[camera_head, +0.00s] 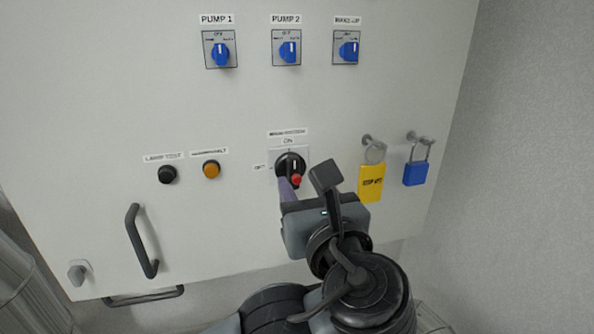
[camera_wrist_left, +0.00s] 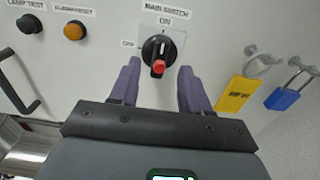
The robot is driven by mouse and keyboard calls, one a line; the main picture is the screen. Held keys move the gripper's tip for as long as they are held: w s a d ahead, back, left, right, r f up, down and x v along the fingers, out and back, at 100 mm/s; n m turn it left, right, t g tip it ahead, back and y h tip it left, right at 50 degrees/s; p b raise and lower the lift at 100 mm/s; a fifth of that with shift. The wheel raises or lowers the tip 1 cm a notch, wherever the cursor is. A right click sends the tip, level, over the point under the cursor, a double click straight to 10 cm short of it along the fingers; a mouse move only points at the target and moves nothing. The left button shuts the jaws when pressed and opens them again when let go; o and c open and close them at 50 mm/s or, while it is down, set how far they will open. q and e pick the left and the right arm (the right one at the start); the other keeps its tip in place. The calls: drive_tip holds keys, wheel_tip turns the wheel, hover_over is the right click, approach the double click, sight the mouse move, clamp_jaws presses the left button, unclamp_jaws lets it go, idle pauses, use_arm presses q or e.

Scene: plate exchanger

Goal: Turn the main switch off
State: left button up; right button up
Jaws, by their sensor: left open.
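The main switch (camera_head: 291,165) is a black rotary knob with a red part at its lower end, on a plate with ON above and OFF to the left. In the left wrist view the main switch (camera_wrist_left: 157,52) has its white mark pointing up toward ON. My left gripper (camera_head: 293,186) is open in front of the switch. In the left wrist view its two purple fingers (camera_wrist_left: 157,76) stand apart, one on each side just below the knob, and hold nothing. I cannot tell whether they touch it. My right gripper is not in view.
A yellow tag (camera_head: 371,183) and a blue padlock (camera_head: 415,174) hang on hooks right of the switch. A black button (camera_head: 167,175) and an orange button (camera_head: 211,169) are to the left. The door handle (camera_head: 141,241) sticks out lower left. Blue pump selectors (camera_head: 221,55) sit above.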

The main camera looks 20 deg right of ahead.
sight(297, 177)
use_arm(q)
drive_tip(key=shift+w+d+p, duration=0.15)
drive_tip(key=shift+w+p, duration=0.05)
drive_tip(key=shift+w, duration=0.85)
drive_tip(key=shift+w+d+p, duration=0.1)
drive_tip(key=shift+w+p, duration=0.1)
drive_tip(key=shift+w, duration=0.8)
clamp_jaws()
